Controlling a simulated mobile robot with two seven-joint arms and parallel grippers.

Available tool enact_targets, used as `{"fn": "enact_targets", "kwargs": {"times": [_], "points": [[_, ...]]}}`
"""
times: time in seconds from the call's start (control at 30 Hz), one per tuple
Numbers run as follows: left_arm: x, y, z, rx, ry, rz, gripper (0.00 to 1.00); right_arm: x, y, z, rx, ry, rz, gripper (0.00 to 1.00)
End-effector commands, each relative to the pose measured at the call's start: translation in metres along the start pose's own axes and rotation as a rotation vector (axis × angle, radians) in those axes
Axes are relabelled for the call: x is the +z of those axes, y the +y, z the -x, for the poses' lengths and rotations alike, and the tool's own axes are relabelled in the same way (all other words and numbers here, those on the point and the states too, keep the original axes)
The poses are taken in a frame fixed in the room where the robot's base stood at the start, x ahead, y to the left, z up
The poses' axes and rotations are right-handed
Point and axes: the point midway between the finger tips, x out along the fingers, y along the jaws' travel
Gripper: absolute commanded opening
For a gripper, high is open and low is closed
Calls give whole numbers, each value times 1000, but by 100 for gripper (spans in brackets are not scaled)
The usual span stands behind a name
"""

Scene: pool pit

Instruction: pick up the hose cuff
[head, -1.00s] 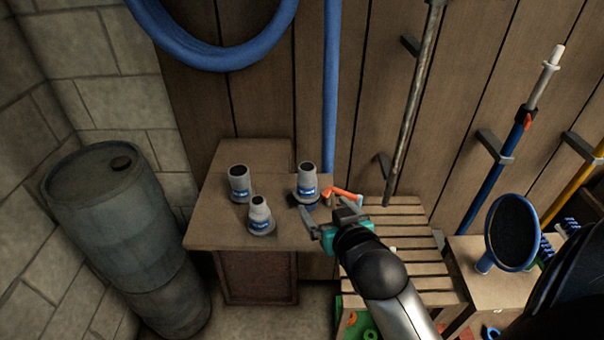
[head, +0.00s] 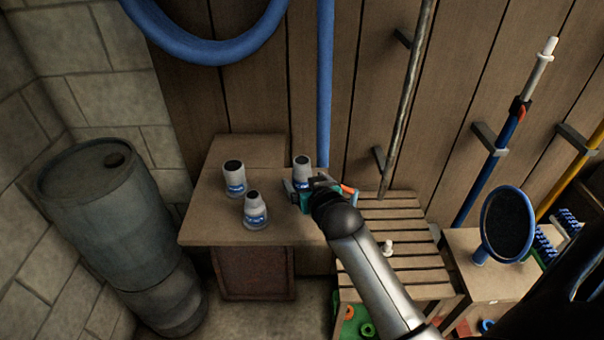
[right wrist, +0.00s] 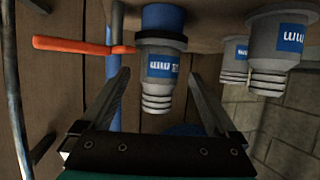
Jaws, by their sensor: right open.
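Three grey fittings with blue labels stand upright on the wooden table (head: 215,222). The right-hand one (head: 301,164), a ribbed hose cuff with a blue base part, also shows in the right wrist view (right wrist: 160,68), which is upside down. My right gripper (head: 300,190) is open and empty at this cuff; in the wrist view its fingers (right wrist: 160,80) point toward it, one on each side, with no clear contact. Its lower part is hidden in the head view. The other two fittings stand at the left (head: 235,178) and front (head: 255,210). My left gripper is not in view.
An orange-handled item (right wrist: 75,46) lies close beside the cuff. A slatted bench (head: 400,235) adjoins the table on the right, with a small white piece (head: 387,248) on it. A blue pole (head: 325,90) stands behind, and a grey drum (head: 110,225) stands at left.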

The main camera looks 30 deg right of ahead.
Motion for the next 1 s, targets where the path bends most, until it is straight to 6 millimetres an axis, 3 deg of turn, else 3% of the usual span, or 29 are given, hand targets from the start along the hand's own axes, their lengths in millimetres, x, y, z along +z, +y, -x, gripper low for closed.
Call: {"fn": "enact_targets", "kwargs": {"times": [0.23, 0.6, 1.0], "points": [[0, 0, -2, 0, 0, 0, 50, -2, 1, -28, -1, 0, 0, 94], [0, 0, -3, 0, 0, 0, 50, -2, 0, -34, -1, 1, 0, 93], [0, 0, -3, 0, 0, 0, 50, -1, 0, -33, -1, 0, 0, 48]]}}
